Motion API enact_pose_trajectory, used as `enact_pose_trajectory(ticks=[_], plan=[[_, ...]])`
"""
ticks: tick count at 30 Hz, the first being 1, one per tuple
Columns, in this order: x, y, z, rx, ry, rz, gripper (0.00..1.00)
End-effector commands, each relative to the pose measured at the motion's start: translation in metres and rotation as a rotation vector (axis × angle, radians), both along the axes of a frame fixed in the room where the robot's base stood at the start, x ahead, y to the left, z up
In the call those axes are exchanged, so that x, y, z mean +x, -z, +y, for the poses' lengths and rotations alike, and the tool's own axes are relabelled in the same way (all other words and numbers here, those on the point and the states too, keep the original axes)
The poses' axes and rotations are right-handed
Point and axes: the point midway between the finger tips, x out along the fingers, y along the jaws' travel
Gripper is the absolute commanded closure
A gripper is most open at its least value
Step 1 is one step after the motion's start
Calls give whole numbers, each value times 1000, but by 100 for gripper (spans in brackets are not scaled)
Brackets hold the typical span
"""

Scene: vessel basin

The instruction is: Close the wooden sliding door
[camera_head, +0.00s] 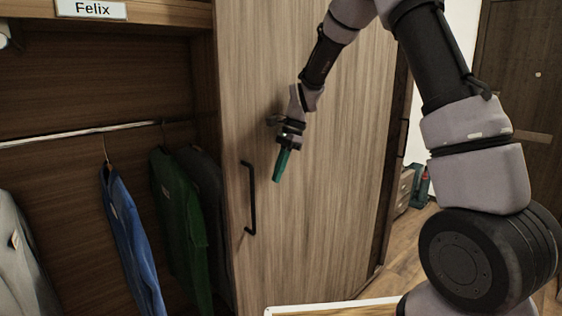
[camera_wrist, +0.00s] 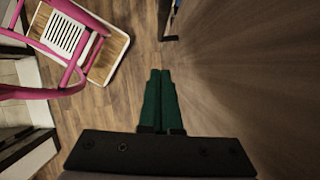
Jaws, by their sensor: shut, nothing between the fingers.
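The wooden sliding door (camera_head: 325,205) stands on the right side of the wardrobe, and the left side is open. Its black vertical bar handle (camera_head: 250,198) is near the door's left edge. My gripper (camera_head: 279,172) is shut and empty, with green fingers pointing down, in front of the door just right of the handle's upper part. I see no contact with the handle. In the wrist view, the shut fingers (camera_wrist: 160,76) lie beside the door's surface (camera_wrist: 235,70), which fills the right side. A dark bar at the top of that view may be the handle.
In the open wardrobe, a blue garment (camera_head: 130,235), a green one (camera_head: 180,215) and others hang from a rail (camera_head: 80,135). A sign (camera_head: 92,9) reads "Felix". A pink-framed chair-like thing (camera_wrist: 75,45) stands on the wood floor, left in the wrist view.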

Motion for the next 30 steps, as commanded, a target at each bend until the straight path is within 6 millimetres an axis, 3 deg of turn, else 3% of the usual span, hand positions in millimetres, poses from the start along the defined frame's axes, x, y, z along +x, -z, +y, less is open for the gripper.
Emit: enact_pose_trajectory(ticks=[5,13,30], plan=[[-7,36,13,-2,-1,4,100],[-22,34,43,0,-1,0,100],[-27,33,51,1,-1,-1,100]])
